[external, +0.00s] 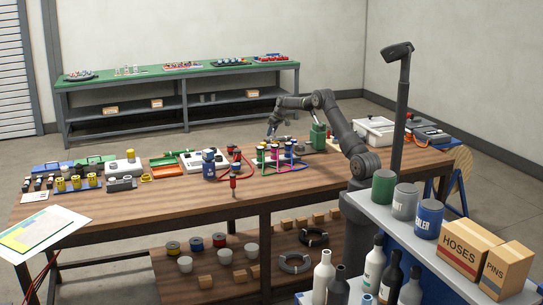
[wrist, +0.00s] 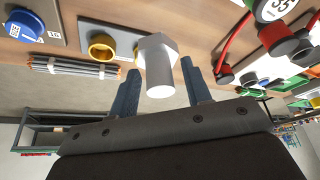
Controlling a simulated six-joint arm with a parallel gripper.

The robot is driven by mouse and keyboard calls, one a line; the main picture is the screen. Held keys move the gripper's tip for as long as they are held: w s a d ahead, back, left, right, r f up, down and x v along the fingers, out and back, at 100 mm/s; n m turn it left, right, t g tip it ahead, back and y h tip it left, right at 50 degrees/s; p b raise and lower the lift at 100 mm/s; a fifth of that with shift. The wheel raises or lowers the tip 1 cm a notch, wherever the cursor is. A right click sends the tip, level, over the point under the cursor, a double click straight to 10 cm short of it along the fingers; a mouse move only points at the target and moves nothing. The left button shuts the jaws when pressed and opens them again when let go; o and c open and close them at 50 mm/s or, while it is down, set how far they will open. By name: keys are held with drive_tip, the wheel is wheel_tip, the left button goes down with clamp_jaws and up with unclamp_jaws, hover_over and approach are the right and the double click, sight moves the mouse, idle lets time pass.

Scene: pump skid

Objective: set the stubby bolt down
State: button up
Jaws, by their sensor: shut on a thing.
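The stubby bolt (wrist: 156,65) is pale grey with a hexagonal head and a short thick shank. In the wrist view it sits between the two blue fingers of my gripper (wrist: 157,83), which is shut on it. The shank's flat end faces the camera. In the external view my gripper (external: 272,136) hangs over the far side of the wooden bench (external: 150,212). The bolt is too small to make out there. I cannot tell how far it is above the bench.
A yellow ring-shaped part (wrist: 102,46) on a grey plate, a bundle of grey rods (wrist: 75,68) and a blue cap (wrist: 24,25) lie left of the bolt in the wrist view. A red hose (wrist: 232,42) runs on the right.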

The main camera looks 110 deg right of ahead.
drive_tip(key=shift+s+r, duration=0.2)
drive_tip(key=w+a+r+n, duration=0.1)
drive_tip(key=w+a, duration=0.6)
drive_tip(key=a, duration=0.2)
drive_tip(key=w+a+r, duration=0.1)
drive_tip(key=w+a, duration=0.6)
drive_tip(key=a, duration=0.2)
drive_tip(key=w+a+f+n, duration=0.1)
drive_tip(key=a, duration=1)
drive_tip(key=w+a+f+n, duration=0.1)
drive_tip(key=w+a, duration=0.1)
drive_tip(key=a, duration=0.8)
drive_tip(key=shift+t+y, duration=0.4)
drive_tip(key=w+a+f, duration=0.1)
drive_tip(key=w+f, duration=0.1)
drive_tip(key=w, duration=0.1)
drive_tip(key=w+a+f, duration=0.2)
drive_tip(key=w, duration=0.1)
drive_tip(key=w+a+f, duration=0.1)
drive_tip(key=w+f, duration=0.1)
drive_tip(key=w, duration=0.1)
drive_tip(key=shift+w+a+f, duration=0.15)
drive_tip(key=shift+w+a, duration=0.05)
drive_tip(key=shift+w, duration=0.05)
drive_tip(key=shift+w+a+f, duration=0.15)
drive_tip(key=shift+w+f, duration=0.15)
drive_tip(key=shift+w, duration=0.15)
drive_tip(key=shift+f, duration=1.95)
drive_tip(key=shift+f, duration=0.1)
